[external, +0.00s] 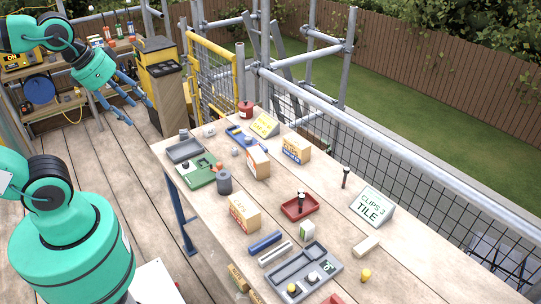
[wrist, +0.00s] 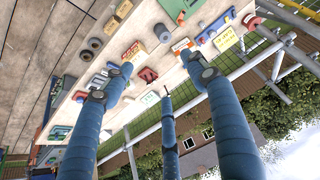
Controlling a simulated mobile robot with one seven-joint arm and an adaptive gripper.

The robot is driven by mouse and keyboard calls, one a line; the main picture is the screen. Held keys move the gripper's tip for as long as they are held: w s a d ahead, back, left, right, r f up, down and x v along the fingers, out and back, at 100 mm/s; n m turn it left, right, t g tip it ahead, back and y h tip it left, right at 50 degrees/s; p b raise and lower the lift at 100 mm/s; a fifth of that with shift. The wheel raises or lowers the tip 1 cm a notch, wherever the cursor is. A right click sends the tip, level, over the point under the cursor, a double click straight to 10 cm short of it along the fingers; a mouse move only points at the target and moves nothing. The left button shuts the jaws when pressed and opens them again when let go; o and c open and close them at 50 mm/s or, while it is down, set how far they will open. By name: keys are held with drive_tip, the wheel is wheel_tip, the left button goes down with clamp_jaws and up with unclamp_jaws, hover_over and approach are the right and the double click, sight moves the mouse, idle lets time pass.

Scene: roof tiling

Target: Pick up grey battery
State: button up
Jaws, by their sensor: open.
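My gripper (external: 135,108) hangs over the deck left of the workbench, apart from everything on it. Its blue fingers are spread and empty; they also show in the wrist view (wrist: 158,72), with the bench beyond. I cannot pick out the grey battery for certain. A dark grey cylinder (external: 224,181) stands on the bench beside a green tray (external: 201,172). A small white and green block (external: 307,230) stands near the bench's middle. Small grey pieces lie in and around the trays, too small to identify.
The workbench (external: 330,194) also holds a CAPS box (external: 244,212), a red tray (external: 300,207), a grey compartment tray (external: 304,277), blue and silver bars, and a CLIPS 3 TILE sign (external: 372,206). Mesh railing and scaffold poles run along its far side. Open deck lies left of it.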

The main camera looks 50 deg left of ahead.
drive_tip(key=w+a+m+g+p, duration=0.2)
drive_tip(key=w+a+m, duration=0.55)
drive_tip(key=w, duration=0.65)
drive_tip(key=m+g+p, duration=0.4)
drive_tip(key=m, duration=1.1)
hover_over(183, 131)
wheel_tip(183, 131, down, 31)
drive_tip(key=shift+w+f, duration=0.15)
drive_tip(key=shift+f, duration=0.05)
drive_tip(key=shift+f+b, duration=0.5)
drive_tip(key=shift+f, duration=3.8)
